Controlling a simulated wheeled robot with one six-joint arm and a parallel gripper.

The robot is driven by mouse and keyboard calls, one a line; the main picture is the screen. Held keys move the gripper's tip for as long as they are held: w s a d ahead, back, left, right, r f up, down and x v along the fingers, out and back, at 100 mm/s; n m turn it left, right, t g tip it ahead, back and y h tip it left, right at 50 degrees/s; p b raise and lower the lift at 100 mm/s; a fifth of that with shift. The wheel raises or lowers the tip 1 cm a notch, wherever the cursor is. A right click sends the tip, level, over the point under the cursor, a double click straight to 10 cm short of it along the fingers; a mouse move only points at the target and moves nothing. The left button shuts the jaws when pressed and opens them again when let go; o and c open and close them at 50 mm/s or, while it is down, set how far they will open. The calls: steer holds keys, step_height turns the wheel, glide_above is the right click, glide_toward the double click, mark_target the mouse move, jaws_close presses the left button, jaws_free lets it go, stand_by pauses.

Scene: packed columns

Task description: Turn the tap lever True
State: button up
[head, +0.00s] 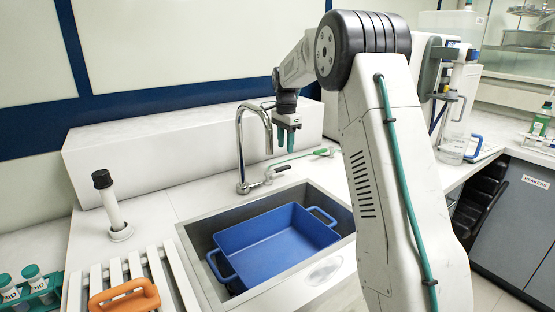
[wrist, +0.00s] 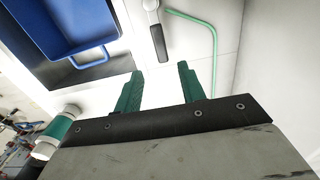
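The chrome tap (head: 241,150) stands at the back edge of the sink, its curved spout over the basin. Its lever, with a black grip (head: 282,169), sits low at the right of the tap's base. In the wrist view the black-gripped lever (wrist: 158,42) lies beyond the fingertips, roughly in line with the gap between them. My gripper (head: 276,141) is above and behind the lever in the head view, pointing down. In the wrist view its two green fingers (wrist: 160,77) are apart with nothing between them. They do not appear to touch the lever.
A blue tray (head: 275,240) with handles sits in the sink (head: 207,285). A green tube (head: 303,156) lies on the counter right of the lever. A black-topped post (head: 110,205), white slatted rack (head: 150,262) and orange handle (head: 125,297) are at left.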

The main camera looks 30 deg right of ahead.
mark_target(284, 167)
steer(key=f, duration=0.7)
steer(key=shift+w+a+f, duration=0.15)
steer(key=shift+a+f, duration=0.1)
steer(key=shift+f, duration=0.05)
jaws_close()
